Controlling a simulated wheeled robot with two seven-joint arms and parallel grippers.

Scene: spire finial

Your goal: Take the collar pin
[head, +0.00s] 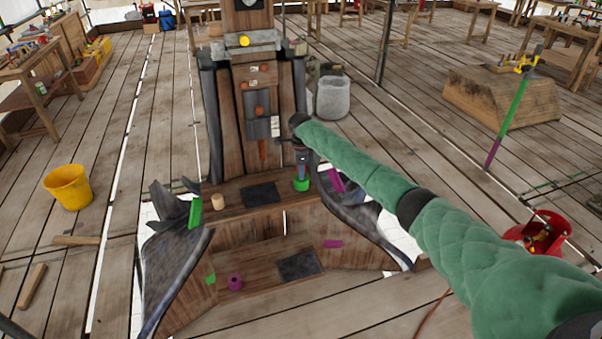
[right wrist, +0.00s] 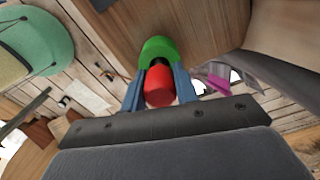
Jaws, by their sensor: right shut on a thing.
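My right gripper (head: 302,170) comes down at the middle right of the wooden stepped structure, over its upper ledge. In the right wrist view its two blue fingers (right wrist: 160,85) are shut on a red cylinder (right wrist: 159,87), which I take to be the collar pin. A rounded green piece (right wrist: 158,50) sits directly beyond the red cylinder, with a dark part between them. The green piece also shows at the ledge in the head view (head: 301,185). Whether green and red are one piece, I cannot tell. My left gripper is not in view.
The wooden structure (head: 236,255) has dark torn sheets (head: 172,262) on both sides. A small wooden cylinder (head: 218,202) and dark pad (head: 260,193) are on the upper ledge. A purple ring (head: 235,283) lies lower. A yellow bucket (head: 68,187) stands left; plank floor around is mostly clear.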

